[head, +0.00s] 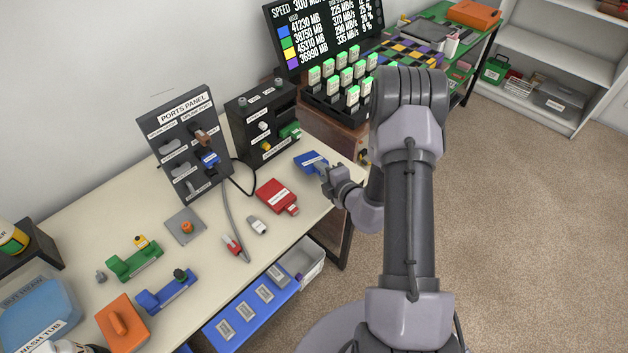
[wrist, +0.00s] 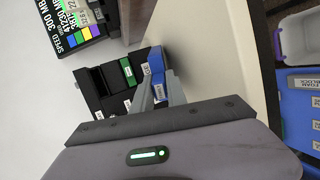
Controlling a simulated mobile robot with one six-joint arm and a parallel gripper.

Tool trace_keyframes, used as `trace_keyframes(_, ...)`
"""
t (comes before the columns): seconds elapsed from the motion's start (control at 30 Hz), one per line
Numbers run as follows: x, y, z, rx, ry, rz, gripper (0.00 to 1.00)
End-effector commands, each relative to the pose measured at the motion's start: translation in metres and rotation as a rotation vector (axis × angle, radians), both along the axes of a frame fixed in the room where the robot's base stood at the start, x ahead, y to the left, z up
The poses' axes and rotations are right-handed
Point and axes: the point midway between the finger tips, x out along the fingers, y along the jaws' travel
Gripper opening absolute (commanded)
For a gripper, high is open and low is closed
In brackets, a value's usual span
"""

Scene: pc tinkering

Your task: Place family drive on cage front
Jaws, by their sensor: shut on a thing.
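My gripper (head: 322,168) is shut on a blue block with a white label (head: 307,161), which I take to be the family drive; its label is too small to read. It is near the right end of the bench. In the wrist view the blue block (wrist: 156,62) sits at the tips of my fingers (wrist: 161,88). Beside it is a black slotted housing (wrist: 117,82) with labels and a green piece; in the head view this housing (head: 245,120) stands left of my gripper. I cannot tell whether it is the cage.
A rack of green-topped drives (head: 325,105) stands behind, below a screen (head: 325,40). The ports panel (head: 187,140) stands left of the housing. A red block (head: 276,195) and a grey piece (head: 257,225) lie in front.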

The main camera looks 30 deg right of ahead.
Motion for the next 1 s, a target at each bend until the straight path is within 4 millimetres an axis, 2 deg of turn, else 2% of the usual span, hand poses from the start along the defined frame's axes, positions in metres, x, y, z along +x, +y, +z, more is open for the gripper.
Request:
trace_keyframes(0.23,0.000,0.000,0.000,0.000,-0.001,0.000,0.00)
trace_keyframes(0.27,0.000,0.000,-0.001,0.000,-0.001,0.000,0.24)
trace_keyframes(0.3,0.000,0.000,-0.001,0.000,-0.001,0.000,0.32)
trace_keyframes(0.63,-0.003,0.000,0.001,0.001,-0.001,0.000,0.32)
trace_keyframes(1.0,-0.060,-0.003,0.023,0.002,0.001,-0.003,0.32)
